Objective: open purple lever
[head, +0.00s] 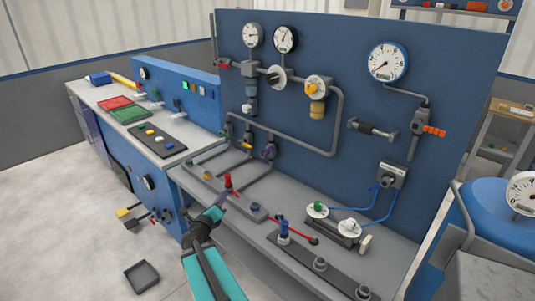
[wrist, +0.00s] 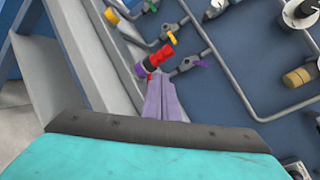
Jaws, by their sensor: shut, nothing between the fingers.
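The purple lever (head: 269,152) sits on the rightmost of the low pipe valves on the blue panel in the head view. It also shows in the wrist view (wrist: 201,64), above and right of my fingertips. My gripper (head: 221,196) is at the front of the bench, with its lavender fingers together and nothing between them. In the wrist view my gripper (wrist: 160,78) points up toward the panel, apart from the lever. A red knob-topped part (head: 228,182) stands close by the fingertips; I cannot tell whether they touch.
A yellow lever (wrist: 171,37) is on the neighbouring valve, left of the purple one. Pipes run along the bench below the valves. A blue-topped part (head: 283,229) and a red rod (head: 298,232) lie to the right.

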